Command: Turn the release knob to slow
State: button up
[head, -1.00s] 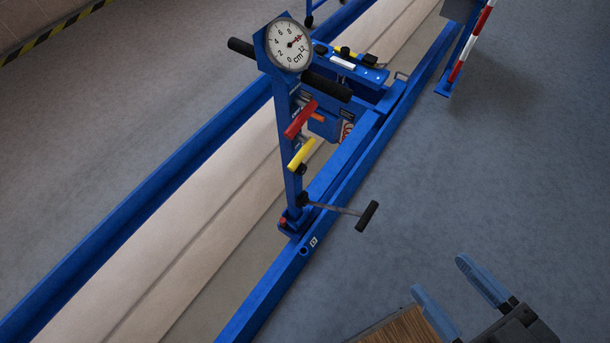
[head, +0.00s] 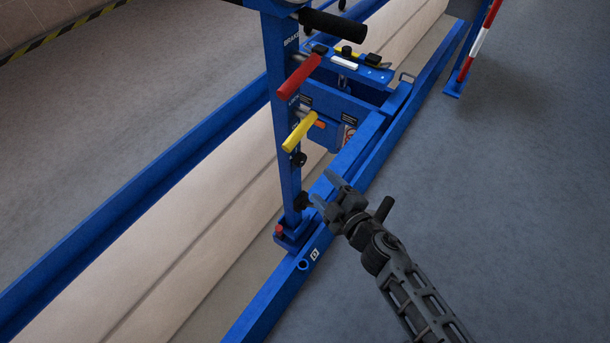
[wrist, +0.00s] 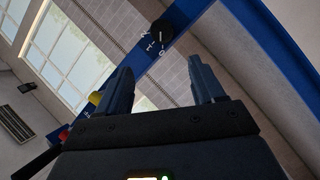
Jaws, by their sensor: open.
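A small black knob (head: 299,159) sits on the blue upright post (head: 284,130), just below the yellow lever (head: 299,131). In the wrist view the round black knob (wrist: 160,33) has a white line on its face and white markings around it, too small to read surely. It lies beyond my fingertips, roughly centred between them. My gripper (head: 322,190) is open and empty, to the lower right of the knob and apart from it. Its two fingers (wrist: 160,64) also show in the wrist view.
A red lever (head: 299,77) and a black handle (head: 334,25) stick out above the yellow lever. A blue rail (head: 275,300) runs along the floor. Open grey floor (head: 500,200) lies to the right.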

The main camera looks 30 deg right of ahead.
aim_at(302, 163)
jog(key=shift+n, duration=0.4)
jog(key=shift+d+f+b+x, duration=0.15)
jog(key=shift+b+x, duration=0.45)
jog(key=shift+x, duration=1.3)
jog(key=shift+d+f+b+x, duration=0.15)
jog(key=shift+b+x, duration=0.4)
jog(key=shift+x, duration=1.4)
jog(key=shift+d+f+b+x, duration=0.15)
jog(key=shift+b+x, duration=0.45)
jog(key=shift+x, duration=1.3)
jog(key=shift+s+a, duration=0.1)
jog(key=shift+a, duration=0.05)
jog(key=shift+c, duration=0.3)
jog(key=c, duration=1)
